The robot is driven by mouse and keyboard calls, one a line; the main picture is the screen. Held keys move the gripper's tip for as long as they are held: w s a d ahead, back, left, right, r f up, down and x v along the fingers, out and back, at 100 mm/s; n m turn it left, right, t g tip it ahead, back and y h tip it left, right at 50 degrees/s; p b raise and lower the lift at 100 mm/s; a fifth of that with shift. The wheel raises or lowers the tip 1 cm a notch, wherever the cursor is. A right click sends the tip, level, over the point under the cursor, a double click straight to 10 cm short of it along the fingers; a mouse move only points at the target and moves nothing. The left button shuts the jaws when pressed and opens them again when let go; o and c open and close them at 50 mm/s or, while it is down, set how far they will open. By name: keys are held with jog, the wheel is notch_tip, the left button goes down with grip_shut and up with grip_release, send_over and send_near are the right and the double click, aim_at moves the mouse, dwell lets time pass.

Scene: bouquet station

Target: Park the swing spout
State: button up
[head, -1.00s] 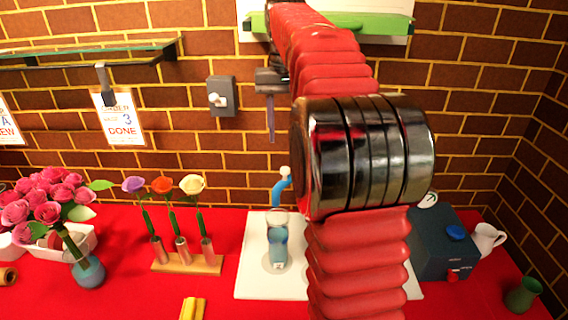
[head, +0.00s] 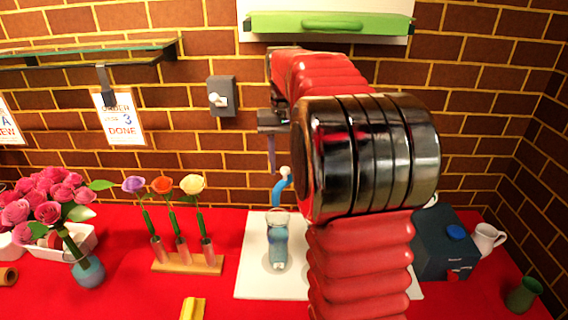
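The swing spout (head: 281,189) is blue with a pale round knob on top. It stands at the back of the white board, and its lower part reaches down behind or over the rim of a clear vase (head: 277,246) holding bluish water. Whether the spout's end is over the vase opening I cannot tell. My gripper (head: 271,154) hangs before the brick wall, just above and left of the spout's knob, apart from it in the picture. Only a narrow purplish finger shows, so its opening is not clear. My red arm hides the right part of the board.
A wooden rack (head: 187,264) with several tubes and flowers stands left of the white board (head: 256,284). A dark blue box (head: 441,252), white jug (head: 487,239) and green vase (head: 523,295) are at right. A switch (head: 221,97) is on the wall.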

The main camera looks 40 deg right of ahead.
jog(key=shift+c, duration=0.4)
grip_shut()
jog(key=shift+a, duration=0.25)
jog(key=shift+d, duration=0.15)
